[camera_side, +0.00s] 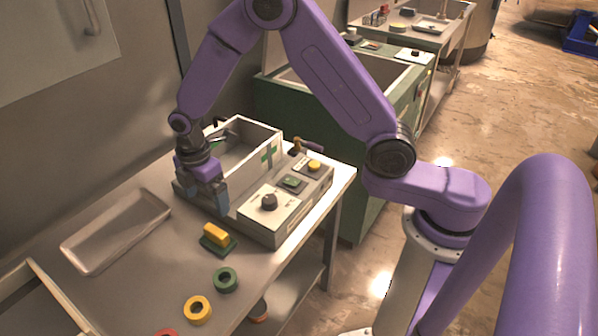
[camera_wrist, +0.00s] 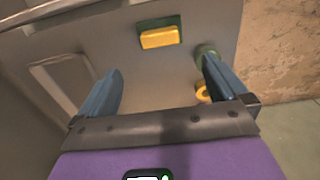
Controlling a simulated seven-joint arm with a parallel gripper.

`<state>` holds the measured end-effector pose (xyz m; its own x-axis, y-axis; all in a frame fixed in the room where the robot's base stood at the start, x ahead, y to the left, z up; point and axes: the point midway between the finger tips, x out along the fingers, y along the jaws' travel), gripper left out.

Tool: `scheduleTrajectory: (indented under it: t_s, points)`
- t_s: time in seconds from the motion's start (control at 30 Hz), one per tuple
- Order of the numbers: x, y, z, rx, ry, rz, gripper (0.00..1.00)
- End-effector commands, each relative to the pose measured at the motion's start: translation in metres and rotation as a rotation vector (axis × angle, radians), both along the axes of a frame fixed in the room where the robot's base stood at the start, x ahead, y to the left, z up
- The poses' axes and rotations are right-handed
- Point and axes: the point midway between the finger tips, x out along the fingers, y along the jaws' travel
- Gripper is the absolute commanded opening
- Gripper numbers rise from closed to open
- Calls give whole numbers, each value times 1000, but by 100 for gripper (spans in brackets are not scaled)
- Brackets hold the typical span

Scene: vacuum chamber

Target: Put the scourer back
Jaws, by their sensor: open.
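The scourer (camera_side: 216,234) looks like a yellow block on a dark green layer. It lies on the grey table in front of the control box, and it also shows in the wrist view (camera_wrist: 160,38) at the top middle. My gripper (camera_side: 206,206) is open and empty, above the table between the scourer and the white-walled box. In the wrist view my gripper's two blue fingers (camera_wrist: 161,70) are spread wide, with the scourer beyond their tips and apart from them.
A shallow grey tray (camera_side: 118,228) lies at the table's left. A white-walled box (camera_side: 268,150) and a control box with knobs (camera_side: 272,232) stand behind and right of my gripper. Green (camera_side: 225,279) and yellow (camera_side: 197,309) rings lie near the front edge.

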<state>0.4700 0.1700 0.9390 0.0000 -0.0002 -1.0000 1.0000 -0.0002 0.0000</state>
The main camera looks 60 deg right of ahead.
Motion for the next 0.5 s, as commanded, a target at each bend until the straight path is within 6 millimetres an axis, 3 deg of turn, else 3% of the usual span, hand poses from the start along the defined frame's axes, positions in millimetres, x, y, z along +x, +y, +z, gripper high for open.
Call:
scheduleTrajectory:
  t_s: [0.23, 0.5]
  points:
    - [-20, 2, 23, 3, -6, -41, 100]
    - [-79, -6, 66, 9, -10, -146, 100]
